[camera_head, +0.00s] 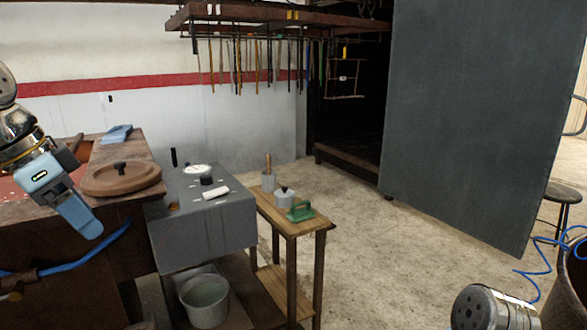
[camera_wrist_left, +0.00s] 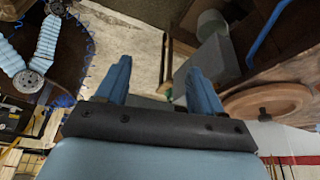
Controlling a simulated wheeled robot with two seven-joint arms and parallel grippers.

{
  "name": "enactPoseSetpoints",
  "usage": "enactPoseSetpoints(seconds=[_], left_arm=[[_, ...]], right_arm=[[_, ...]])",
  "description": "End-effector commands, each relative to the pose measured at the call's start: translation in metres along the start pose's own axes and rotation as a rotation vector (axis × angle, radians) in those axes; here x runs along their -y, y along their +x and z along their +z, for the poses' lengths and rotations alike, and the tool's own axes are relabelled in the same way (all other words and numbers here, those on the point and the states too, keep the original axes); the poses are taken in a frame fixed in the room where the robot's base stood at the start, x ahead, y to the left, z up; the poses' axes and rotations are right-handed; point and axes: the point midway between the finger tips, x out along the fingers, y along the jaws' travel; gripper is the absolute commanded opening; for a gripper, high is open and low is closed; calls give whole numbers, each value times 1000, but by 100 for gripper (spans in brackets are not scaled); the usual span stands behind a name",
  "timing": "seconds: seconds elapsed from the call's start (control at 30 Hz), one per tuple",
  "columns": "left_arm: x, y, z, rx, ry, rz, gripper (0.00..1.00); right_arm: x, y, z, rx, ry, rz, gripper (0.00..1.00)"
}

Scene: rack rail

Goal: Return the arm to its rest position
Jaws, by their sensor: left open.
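My left gripper (camera_head: 84,228) is at the left of the head view, with its blue fingers pointing down and right, in front of the brown bench. In the left wrist view, its two blue fingers (camera_wrist_left: 160,82) stand apart with nothing between them. The gripper is open and empty. A grey metal link of my right arm (camera_head: 490,307) shows at the lower right of the head view. My right gripper is outside the view.
A round brown lid (camera_head: 121,180) lies on the bench near my left gripper. A grey cabinet (camera_head: 208,236) and a narrow wooden stand (camera_head: 291,217) with small items are to its right. A stool (camera_head: 564,192) stands far right. The central floor is clear.

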Motion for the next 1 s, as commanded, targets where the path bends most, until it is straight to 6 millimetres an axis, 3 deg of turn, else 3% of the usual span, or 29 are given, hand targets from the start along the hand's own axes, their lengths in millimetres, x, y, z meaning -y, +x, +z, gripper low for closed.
enactPoseSetpoints(seconds=[0.37,0.57,0.77,0.87,1.0], left_arm=[[17,51,-18,13,-44,11,67],[30,105,-32,26,-89,23,67],[40,191,-44,44,-164,42,67],[39,257,-45,58,-222,59,67],[23,363,-32,78,-330,86,67]], right_arm=[[0,0,0,0,0,0,43],[0,0,0,0,0,0,43],[0,0,0,0,0,0,43],[0,0,0,0,0,0,43],[0,0,0,0,0,0,43]])
